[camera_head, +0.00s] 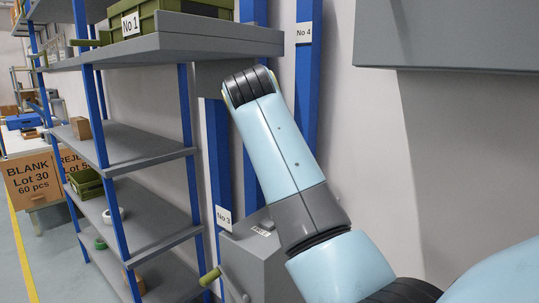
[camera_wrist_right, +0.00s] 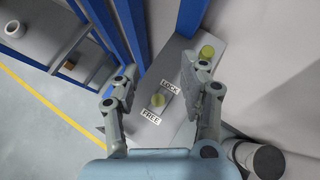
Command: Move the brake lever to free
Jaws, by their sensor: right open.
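In the right wrist view, the brake lever's round yellow-green knob (camera_wrist_right: 157,100) shows between the LOCK label (camera_wrist_right: 170,87) and the FREE label (camera_wrist_right: 150,116) on a grey housing (camera_wrist_right: 182,128). I cannot tell clearly which end of its slot it stands at. My right gripper (camera_wrist_right: 163,88) is open, with one finger on each side of the knob in the picture. The fingers look apart from it, and nothing is held. In the head view, the grey housing (camera_head: 245,262) is partly behind my right arm, and the right gripper is hidden. My left gripper is not in view.
A second yellow-green knob (camera_wrist_right: 207,52) stands near the housing's far end. A green-handled lever (camera_head: 210,276) sticks out of the housing's left side. Blue posts and a grey shelf rack (camera_head: 130,148) stand beside it, with a green crate (camera_head: 172,12) on top.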

